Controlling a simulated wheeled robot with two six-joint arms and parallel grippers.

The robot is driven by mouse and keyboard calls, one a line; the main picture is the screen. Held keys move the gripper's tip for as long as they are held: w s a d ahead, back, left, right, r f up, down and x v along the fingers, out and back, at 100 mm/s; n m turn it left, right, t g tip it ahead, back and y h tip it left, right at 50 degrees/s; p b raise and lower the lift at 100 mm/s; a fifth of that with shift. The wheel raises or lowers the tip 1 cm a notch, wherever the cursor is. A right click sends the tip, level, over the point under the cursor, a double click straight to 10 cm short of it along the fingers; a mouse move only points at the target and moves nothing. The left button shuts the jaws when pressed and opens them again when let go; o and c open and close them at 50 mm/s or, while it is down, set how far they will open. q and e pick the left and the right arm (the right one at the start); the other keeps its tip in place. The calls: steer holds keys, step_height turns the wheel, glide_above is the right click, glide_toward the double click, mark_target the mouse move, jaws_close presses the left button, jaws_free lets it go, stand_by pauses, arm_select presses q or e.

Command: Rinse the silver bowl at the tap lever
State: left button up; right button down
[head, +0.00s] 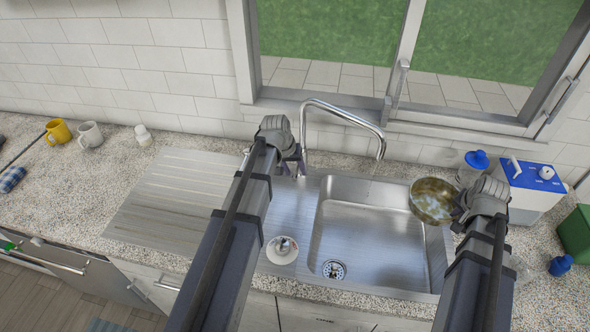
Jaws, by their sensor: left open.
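The bowl (433,200) looks brownish and stained inside with pale patches. It is at the right end of the sink (372,240), near its back right corner. My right gripper (462,204) is at the bowl's right side and appears shut on its rim. The curved metal tap (345,111) rises behind the sink, its spout end left of the bowl. My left gripper (288,163) is open and empty, beside the tap's base on its left.
A small white dish (282,250) sits on the sink's left ledge. A ribbed drainboard (165,200) lies left. A blue-and-white box (530,185), a blue-lidded jar (477,160) and a green container (577,232) crowd the right counter. Mugs (90,135) stand far left. The basin is empty.

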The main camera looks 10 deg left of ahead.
arm_select(q)
steer(key=p+v, duration=1.1)
steer(key=v, duration=0.1)
arm_select(e)
step_height(320, 180, up, 11)
steer(key=shift+r, duration=0.15)
